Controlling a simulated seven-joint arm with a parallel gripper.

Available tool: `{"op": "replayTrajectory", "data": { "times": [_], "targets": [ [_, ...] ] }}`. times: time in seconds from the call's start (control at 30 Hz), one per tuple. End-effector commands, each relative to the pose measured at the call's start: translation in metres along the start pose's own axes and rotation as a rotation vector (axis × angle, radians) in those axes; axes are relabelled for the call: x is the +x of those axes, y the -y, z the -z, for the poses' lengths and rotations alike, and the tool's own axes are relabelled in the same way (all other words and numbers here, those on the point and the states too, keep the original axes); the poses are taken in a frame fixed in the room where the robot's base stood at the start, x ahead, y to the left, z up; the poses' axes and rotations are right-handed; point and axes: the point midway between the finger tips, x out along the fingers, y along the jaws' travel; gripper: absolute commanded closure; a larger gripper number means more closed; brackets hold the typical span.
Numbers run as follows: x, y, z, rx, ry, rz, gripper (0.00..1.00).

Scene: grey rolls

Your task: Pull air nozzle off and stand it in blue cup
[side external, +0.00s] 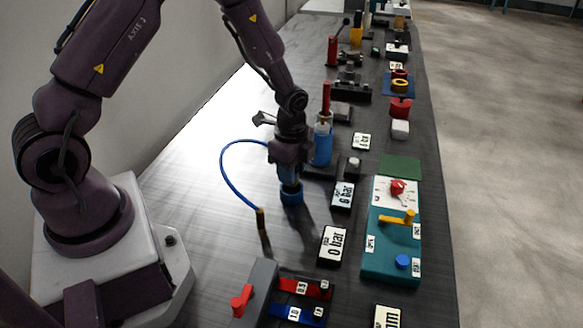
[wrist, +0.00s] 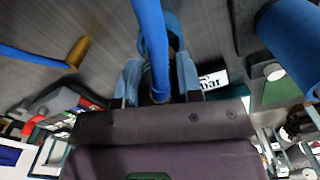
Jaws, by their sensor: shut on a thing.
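My gripper (side external: 290,178) points down and is shut low over the table. At its fingertips is a blue piece (side external: 291,194), which I take to be the air nozzle; the fingers hide most of it. In the wrist view a blue hose (wrist: 150,40) runs down to a brass end between the fingers. In the side view the hose (side external: 226,165) arcs left from behind my gripper to a brass fitting (side external: 261,220), which also shows in the wrist view (wrist: 77,53). The blue cup (side external: 323,148) stands behind and right of my gripper, with a red-handled item (side external: 326,98) above it.
Labelled cards (side external: 333,245) and (side external: 343,195) lie right of my gripper. A teal board (side external: 392,265) with a yellow lever and blue knob is farther right. A grey block (side external: 262,285) with a red lever stands in front. Many fixtures line the table's far part.

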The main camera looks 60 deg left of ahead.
Motion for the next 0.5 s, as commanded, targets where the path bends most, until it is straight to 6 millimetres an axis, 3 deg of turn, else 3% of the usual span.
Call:
{"op": "replayTrajectory", "data": {
  "times": [0.5],
  "targets": [
    [0.016, 0.0, 0.0, 0.0, 0.001, 0.001, 1.0]
  ]
}}
